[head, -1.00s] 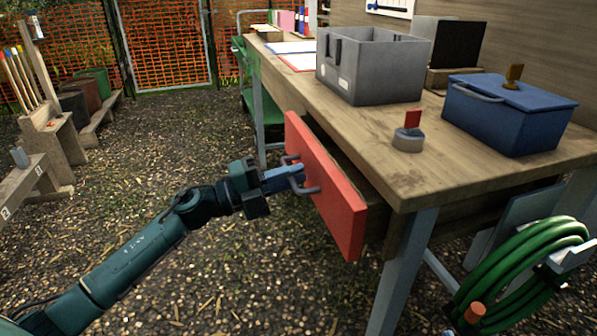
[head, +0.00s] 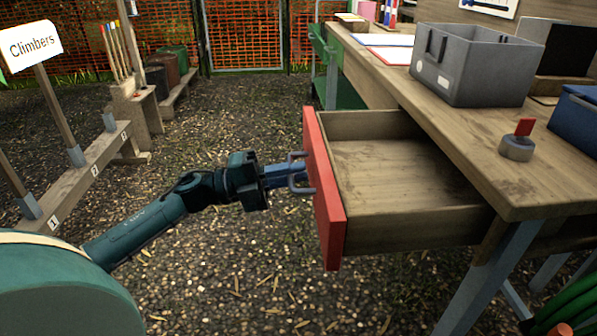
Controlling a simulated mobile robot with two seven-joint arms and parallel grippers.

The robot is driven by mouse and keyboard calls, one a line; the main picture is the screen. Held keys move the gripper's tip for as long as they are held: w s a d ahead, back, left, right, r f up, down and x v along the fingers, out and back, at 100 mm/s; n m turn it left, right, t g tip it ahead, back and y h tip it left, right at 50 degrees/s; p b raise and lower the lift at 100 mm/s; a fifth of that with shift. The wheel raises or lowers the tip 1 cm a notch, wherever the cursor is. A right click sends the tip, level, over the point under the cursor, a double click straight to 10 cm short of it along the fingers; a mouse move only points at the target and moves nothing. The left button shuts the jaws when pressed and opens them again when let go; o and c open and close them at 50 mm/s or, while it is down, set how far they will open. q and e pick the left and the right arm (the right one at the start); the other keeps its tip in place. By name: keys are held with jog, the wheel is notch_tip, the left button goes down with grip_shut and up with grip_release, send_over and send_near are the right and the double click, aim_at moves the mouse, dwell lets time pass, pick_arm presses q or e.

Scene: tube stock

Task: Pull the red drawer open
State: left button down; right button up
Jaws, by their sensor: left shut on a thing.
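The red drawer (head: 328,215) stands well out from the wooden workbench (head: 505,185). Its wooden inside shows and looks empty. A grey bow handle (head: 294,172) sits on the drawer's red front. My left gripper (head: 288,175) reaches in from the left and is shut on the handle. My right gripper is not in view.
On the bench top are a grey open box (head: 470,75), a small round holder with a red tag (head: 516,146) and a blue box (head: 578,118). A rail with a "Climbers" sign (head: 32,44) stands at left. Gravel ground in front of the drawer is clear.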

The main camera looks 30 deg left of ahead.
pick_arm(q)
jog(key=c, duration=1.6)
grip_release()
jog(key=shift+c, duration=0.2)
jog(key=p+v, duration=0.1)
jog(key=v, duration=1.2)
jog(key=shift+p, duration=0.35)
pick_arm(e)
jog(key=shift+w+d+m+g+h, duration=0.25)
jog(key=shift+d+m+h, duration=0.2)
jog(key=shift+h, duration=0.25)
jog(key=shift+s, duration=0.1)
